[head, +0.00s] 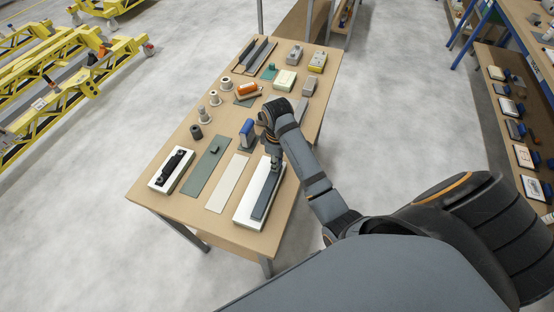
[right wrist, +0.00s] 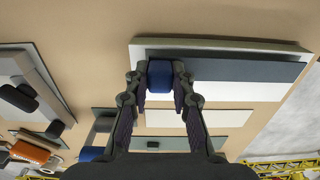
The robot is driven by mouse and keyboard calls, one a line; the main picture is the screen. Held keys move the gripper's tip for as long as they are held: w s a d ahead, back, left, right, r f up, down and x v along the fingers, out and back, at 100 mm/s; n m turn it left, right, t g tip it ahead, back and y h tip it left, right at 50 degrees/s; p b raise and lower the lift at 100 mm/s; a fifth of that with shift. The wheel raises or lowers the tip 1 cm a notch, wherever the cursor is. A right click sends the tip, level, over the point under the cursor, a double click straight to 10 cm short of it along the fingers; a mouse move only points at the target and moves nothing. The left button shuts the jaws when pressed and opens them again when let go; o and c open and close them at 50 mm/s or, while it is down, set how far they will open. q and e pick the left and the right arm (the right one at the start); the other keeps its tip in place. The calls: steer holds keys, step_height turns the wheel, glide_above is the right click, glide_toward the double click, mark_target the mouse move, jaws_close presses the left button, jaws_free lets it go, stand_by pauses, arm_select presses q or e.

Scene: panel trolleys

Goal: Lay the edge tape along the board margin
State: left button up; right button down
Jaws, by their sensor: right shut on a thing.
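My right gripper (head: 275,156) reaches down over the far end of a dark grey board strip (head: 266,191) that lies on a white slab (head: 243,213) at the near right of the table. In the right wrist view my right gripper (right wrist: 160,88) is shut on a blue block (right wrist: 160,75), at the left end of the dark strip (right wrist: 240,70). I cannot tell whether the blue block is the edge tape, or whether it touches the strip. The white slab (right wrist: 240,91) shows beneath the strip. My left gripper is not in view.
Left of the slab lie a cream strip (head: 228,183), a green panel (head: 204,175) and a white block with a black part (head: 162,179). A blue-topped tool (head: 247,131) stands near my wrist. Spools, an orange item (head: 247,88) and boxes fill the far table.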

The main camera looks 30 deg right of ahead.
steer(key=shift+f, duration=0.55)
stand_by(0.4)
steer(key=c, duration=1.1)
jaws_free()
steer(key=shift+o, duration=0.2)
steer(key=o, duration=1.1)
steer(key=shift+c, duration=0.2)
steer(key=shift+r+p, duration=0.1)
steer(key=shift+p, duration=0.25)
steer(key=shift+r+p, duration=4.45)
steer(key=shift+p, duration=1)
steer(key=shift+f, duration=0.15)
